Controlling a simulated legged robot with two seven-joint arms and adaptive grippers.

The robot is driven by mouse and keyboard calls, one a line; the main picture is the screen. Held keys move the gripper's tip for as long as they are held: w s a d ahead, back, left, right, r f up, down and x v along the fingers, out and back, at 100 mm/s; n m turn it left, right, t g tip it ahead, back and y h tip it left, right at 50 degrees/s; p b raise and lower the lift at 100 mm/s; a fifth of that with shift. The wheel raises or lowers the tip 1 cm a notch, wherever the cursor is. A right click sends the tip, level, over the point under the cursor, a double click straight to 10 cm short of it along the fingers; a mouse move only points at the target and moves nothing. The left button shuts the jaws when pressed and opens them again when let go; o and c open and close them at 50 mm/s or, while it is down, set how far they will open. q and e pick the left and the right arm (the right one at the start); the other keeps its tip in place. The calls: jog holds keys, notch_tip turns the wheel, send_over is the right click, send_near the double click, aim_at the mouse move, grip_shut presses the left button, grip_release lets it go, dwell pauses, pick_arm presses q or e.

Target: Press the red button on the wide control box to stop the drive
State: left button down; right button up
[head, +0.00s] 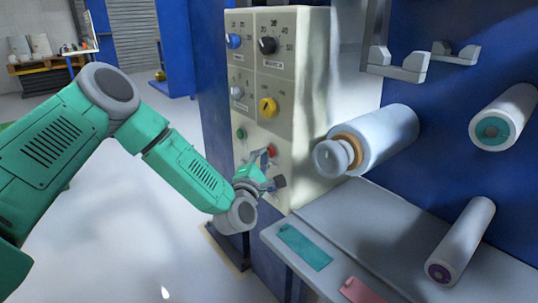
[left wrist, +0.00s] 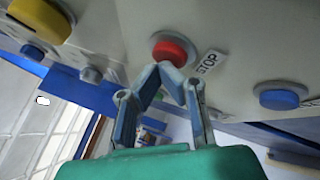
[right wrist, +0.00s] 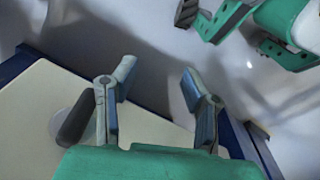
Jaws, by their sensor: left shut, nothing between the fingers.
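The wide control box (head: 305,90) is cream, with knobs and buttons on its front. Its red button (head: 272,150) is low on the panel. In the left wrist view the red button (left wrist: 170,50) sits beside a STOP label (left wrist: 211,62). My left gripper (head: 264,160) is shut and empty, its tips at the lower edge of the button. I cannot tell whether they touch it or whether it is pressed in. My right gripper (right wrist: 160,85) is open and empty over a cream surface with a dark knob (right wrist: 76,120). I do not make it out in the head view.
A yellow knob (head: 268,107) and a green button (head: 240,134) are near the red button. Right of the box, a large roller (head: 385,137) juts out above a grey table (head: 350,215). Two more rollers (head: 503,117) (head: 461,240) are farther right.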

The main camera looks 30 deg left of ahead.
pick_arm(q)
jog(key=shift+w+d, duration=0.1)
jog(key=shift+w, duration=0.05)
dwell(0.4)
jog(key=shift+s+a, duration=0.35)
jog(key=shift+s, duration=0.5)
jog(key=s, duration=0.1)
jog(key=s+a+p, duration=0.1)
jog(key=s, duration=0.1)
jog(key=s+a, duration=0.1)
jog(key=shift+s+p, duration=0.3)
jog(key=shift+p, duration=0.1)
jog(key=shift+d, duration=0.1)
dwell(0.4)
